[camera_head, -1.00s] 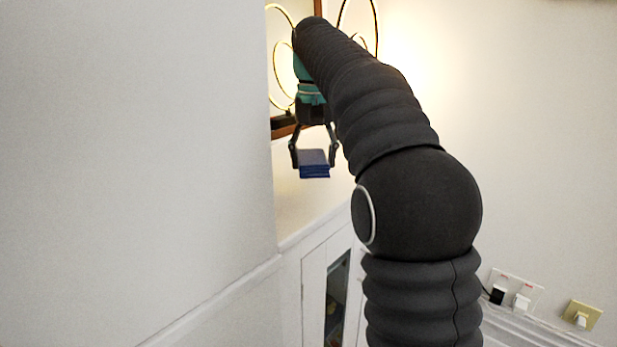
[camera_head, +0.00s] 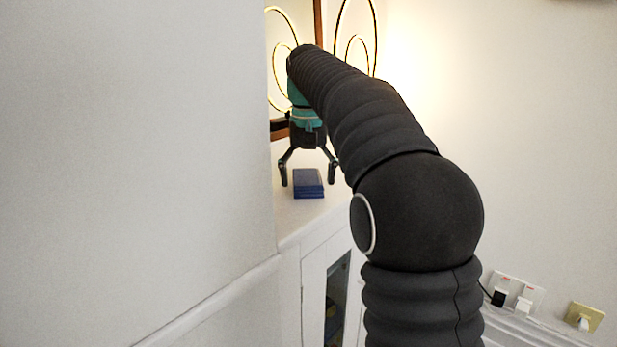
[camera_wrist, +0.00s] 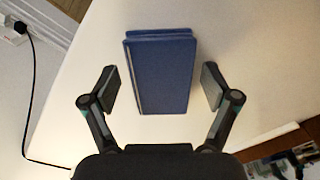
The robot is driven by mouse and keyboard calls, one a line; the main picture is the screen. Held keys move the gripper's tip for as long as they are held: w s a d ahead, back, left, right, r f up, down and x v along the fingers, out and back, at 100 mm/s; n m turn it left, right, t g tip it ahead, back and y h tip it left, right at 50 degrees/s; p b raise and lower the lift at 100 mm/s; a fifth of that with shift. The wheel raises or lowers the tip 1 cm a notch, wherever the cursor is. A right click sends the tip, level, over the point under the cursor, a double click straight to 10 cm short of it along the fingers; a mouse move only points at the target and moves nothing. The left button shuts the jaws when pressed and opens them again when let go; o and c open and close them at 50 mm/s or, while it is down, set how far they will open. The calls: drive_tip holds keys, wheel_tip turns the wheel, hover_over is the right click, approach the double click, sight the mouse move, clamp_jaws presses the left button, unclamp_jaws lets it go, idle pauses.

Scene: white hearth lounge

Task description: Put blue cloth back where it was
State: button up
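The blue cloth (camera_head: 308,183) is a folded, flat rectangular stack lying on the white cabinet top (camera_head: 290,218). In the wrist view the cloth (camera_wrist: 160,72) lies between and beyond the fingertips, with a gap on each side. My gripper (camera_head: 308,176) is open and empty around the cloth's sides; its fingers (camera_wrist: 161,88) also show spread in the wrist view. The fingers do not touch the cloth there.
A lamp with glowing rings (camera_head: 357,45) stands behind my arm. A white wall (camera_head: 130,150) fills the left. The cabinet's front has a glass door (camera_head: 337,300). Wall sockets (camera_head: 515,295) and a black cable (camera_wrist: 30,100) are at the side. Bare cabinet top surrounds the cloth.

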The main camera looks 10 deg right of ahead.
sight(309, 179)
wheel_tip(309, 179, up, 7)
drive_tip(key=shift+r+p, duration=0.1)
drive_tip(key=shift+p, duration=0.6)
drive_tip(key=shift+r, duration=0.2)
drive_tip(key=shift+s+r, duration=0.1)
drive_tip(key=shift+s, duration=0.35)
drive_tip(key=shift+n+t, duration=0.3)
drive_tip(key=shift+t, duration=0.6)
drive_tip(key=s, duration=0.2)
drive_tip(key=s+f, duration=0.1)
drive_tip(key=s, duration=0.4)
drive_tip(key=shift+s+f, duration=0.3)
drive_tip(key=shift+s, duration=0.1)
drive_tip(key=s+f+n+t, duration=0.1)
drive_tip(key=s+f+t, duration=0.2)
drive_tip(key=s+f, duration=1.6)
drive_tip(key=shift+s+d+f+t, duration=0.15)
drive_tip(key=shift+s+f+t, duration=0.2)
drive_tip(key=shift+s, duration=0.6)
